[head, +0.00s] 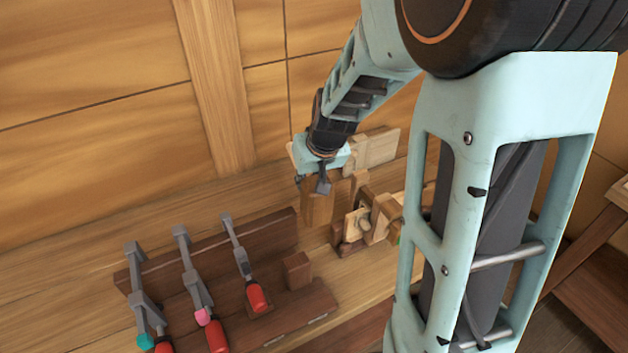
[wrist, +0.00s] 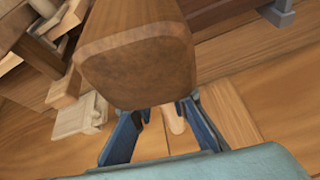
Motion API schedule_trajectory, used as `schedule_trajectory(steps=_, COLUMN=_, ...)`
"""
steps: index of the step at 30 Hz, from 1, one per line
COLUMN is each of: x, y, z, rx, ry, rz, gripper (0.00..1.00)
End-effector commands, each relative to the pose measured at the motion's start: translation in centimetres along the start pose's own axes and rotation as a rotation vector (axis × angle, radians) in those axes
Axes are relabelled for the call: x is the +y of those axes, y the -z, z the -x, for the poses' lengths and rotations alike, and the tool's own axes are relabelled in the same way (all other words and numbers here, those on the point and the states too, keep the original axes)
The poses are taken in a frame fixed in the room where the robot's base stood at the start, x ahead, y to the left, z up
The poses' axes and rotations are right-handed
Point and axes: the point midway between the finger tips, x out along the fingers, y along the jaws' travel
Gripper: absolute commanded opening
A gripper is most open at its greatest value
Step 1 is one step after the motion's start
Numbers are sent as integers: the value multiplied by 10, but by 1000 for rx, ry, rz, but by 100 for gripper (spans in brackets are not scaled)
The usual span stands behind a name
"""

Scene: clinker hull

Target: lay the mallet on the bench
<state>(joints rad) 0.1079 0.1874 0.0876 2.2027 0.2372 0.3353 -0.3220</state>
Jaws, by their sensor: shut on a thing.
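My gripper (head: 314,184) is shut on the wooden mallet (head: 318,208), above the back of the plank bench (head: 75,285). In the wrist view the mallet's blocky brown head (wrist: 137,70) fills the upper middle, close to the camera. The two blue fingers of my gripper (wrist: 165,118) show below the head, with a pale piece of the handle between them. Most of the handle is hidden. In the head view I cannot tell whether the mallet head touches the bench.
A dark wooden rack (head: 270,232) with several red-handled clamps (head: 195,285) takes up the bench's front left. Wooden planes or blocks (head: 372,218) stand close right of the mallet. A plank wall (head: 100,130) rises behind. Bare bench lies between the rack and wall.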

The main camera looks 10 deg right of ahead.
Motion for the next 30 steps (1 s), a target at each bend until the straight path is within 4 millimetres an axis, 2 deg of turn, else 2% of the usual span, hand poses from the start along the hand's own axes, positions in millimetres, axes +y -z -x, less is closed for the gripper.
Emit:
schedule_trajectory(steps=1, x=-10, y=8, z=-12, rx=-1, ry=23, rz=51, gripper=0)
schedule_trajectory(steps=3, x=-26, y=20, z=-19, rx=-6, ry=58, rz=133, gripper=0)
schedule_trajectory(steps=8, x=-71, y=51, z=-33, rx=-14, ry=153, rz=349, gripper=0)
schedule_trajectory(steps=12, x=-116, y=76, z=-44, rx=-18, ry=244, rz=555, gripper=0)
schedule_trajectory(steps=18, x=-174, y=104, z=-54, rx=-22, ry=360, rz=819, gripper=0)
schedule_trajectory(steps=24, x=-218, y=125, z=-58, rx=-24, ry=454, rz=1039, gripper=0)
schedule_trajectory(steps=28, x=-238, y=135, z=-60, rx=-23, ry=504, rz=1154, gripper=0)
schedule_trajectory(steps=30, x=-247, y=136, z=-68, rx=-24, ry=528, rz=1207, gripper=0)
